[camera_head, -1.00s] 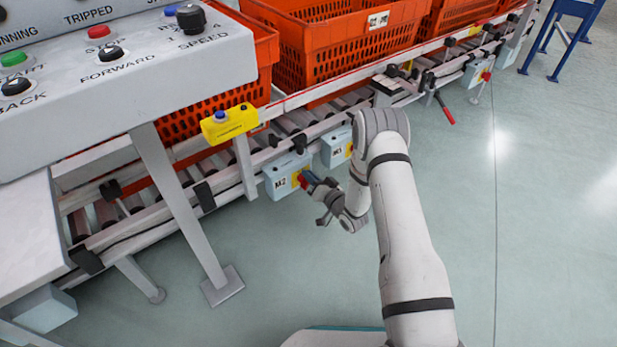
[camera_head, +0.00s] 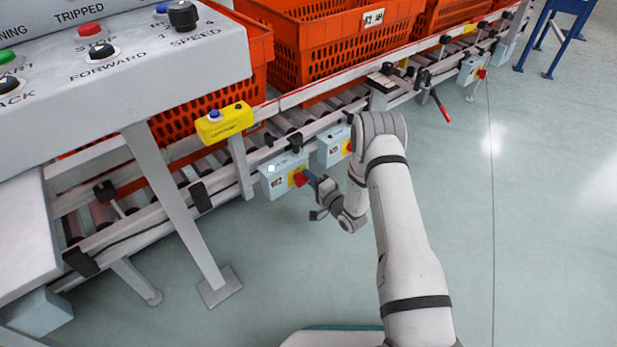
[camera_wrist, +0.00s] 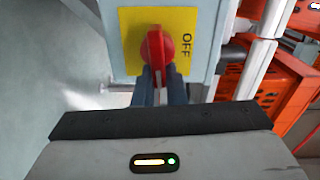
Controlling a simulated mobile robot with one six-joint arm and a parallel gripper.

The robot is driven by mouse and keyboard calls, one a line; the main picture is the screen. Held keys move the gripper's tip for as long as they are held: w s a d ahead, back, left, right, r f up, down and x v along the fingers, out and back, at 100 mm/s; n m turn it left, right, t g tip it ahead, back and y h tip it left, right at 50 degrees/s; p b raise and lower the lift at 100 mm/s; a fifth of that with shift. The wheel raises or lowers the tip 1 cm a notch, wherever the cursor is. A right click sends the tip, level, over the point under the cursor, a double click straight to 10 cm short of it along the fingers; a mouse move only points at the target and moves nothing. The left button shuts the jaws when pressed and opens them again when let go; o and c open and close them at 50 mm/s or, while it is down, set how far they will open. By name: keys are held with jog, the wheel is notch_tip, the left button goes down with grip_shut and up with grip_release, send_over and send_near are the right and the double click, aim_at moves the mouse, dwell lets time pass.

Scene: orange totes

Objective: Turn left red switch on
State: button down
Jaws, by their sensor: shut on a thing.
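The left red switch (camera_head: 299,178) sits on a yellow plate on the front of the left light-blue box (camera_head: 268,186). In the wrist view the red switch (camera_wrist: 157,45) stands upright on its yellow plate (camera_wrist: 130,30), with the word OFF on the plate to its right. My gripper (camera_head: 310,178) is at this switch; in the wrist view its fingers (camera_wrist: 161,78) are close together on the lower part of the knob. The fingers hide the bottom of the knob. A small white round spot shows on the box's upper front.
A second light-blue box (camera_head: 331,149) with a red switch hangs just right, close to my arm. The conveyor (camera_head: 190,172) carries orange totes (camera_head: 330,45). A yellow button box (camera_head: 225,122) and a grey control panel (camera_head: 110,95) stand left. The floor in front is clear.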

jog(key=shift+s+a+f+m, duration=0.3)
jog(key=shift+s+f+m, duration=0.1)
jog(key=shift+m, duration=0.2)
jog(key=c, duration=1.6)
grip_release()
jog(key=shift+o, duration=0.6)
jog(key=shift+w+d+r, duration=0.1)
jog(key=shift+w+r, duration=0.1)
jog(key=shift+d, duration=0.15)
jog(key=p+v, duration=0.2)
jog(key=v, duration=0.5)
jog(key=shift+s+p, duration=0.3)
jog(key=shift+s, duration=0.05)
jog(key=shift+d, duration=0.15)
